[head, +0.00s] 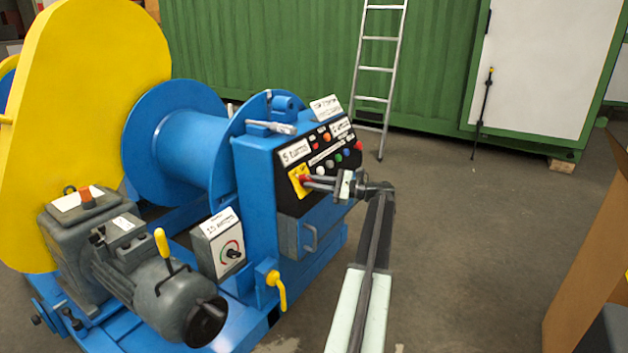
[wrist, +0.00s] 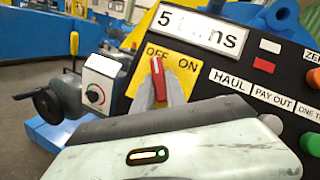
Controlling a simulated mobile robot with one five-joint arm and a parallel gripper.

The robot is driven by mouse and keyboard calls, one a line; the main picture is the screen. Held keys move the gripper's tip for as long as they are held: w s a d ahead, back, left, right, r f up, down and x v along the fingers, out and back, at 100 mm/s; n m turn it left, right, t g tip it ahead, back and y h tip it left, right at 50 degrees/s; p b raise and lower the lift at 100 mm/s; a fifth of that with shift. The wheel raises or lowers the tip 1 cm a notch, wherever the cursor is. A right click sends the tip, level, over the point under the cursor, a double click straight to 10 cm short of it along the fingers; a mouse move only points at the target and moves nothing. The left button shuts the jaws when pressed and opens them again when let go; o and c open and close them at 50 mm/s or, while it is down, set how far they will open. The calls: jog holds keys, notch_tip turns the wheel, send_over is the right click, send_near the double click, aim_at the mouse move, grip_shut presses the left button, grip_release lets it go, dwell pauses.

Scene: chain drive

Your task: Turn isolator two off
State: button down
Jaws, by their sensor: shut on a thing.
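A red rotary handle (wrist: 158,79) sits on a yellow plate (wrist: 183,83) marked OFF and ON, on a black control panel. In the wrist view its top end lies just below the OFF mark, and ON is to its right. My gripper (wrist: 161,92) is shut on this red handle, with one grey finger on each side. In the head view my gripper (head: 309,181) reaches from the right to the yellow plate (head: 296,187). The fingers hide part of the handle. I see no number two on the plate.
The panel (head: 325,165) carries several coloured buttons right of the handle. A grey box with a dial (head: 217,246) and a yellow lever (head: 277,287) stand lower left. A blue winch drum (head: 185,150) is behind. Open floor (head: 450,240) lies right.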

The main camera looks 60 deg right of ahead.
jog(key=shift+d+r+n+g+y+p, duration=0.1)
jog(key=shift+n+g+y+p, duration=0.45)
jog(key=shift+n, duration=0.85)
jog(key=shift+y, duration=0.25)
jog(key=c, duration=1.4)
grip_release()
jog(key=shift+o, duration=0.2)
jog(key=v, duration=0.7)
jog(key=shift+s+d, duration=0.15)
jog(key=shift+s, duration=0.2)
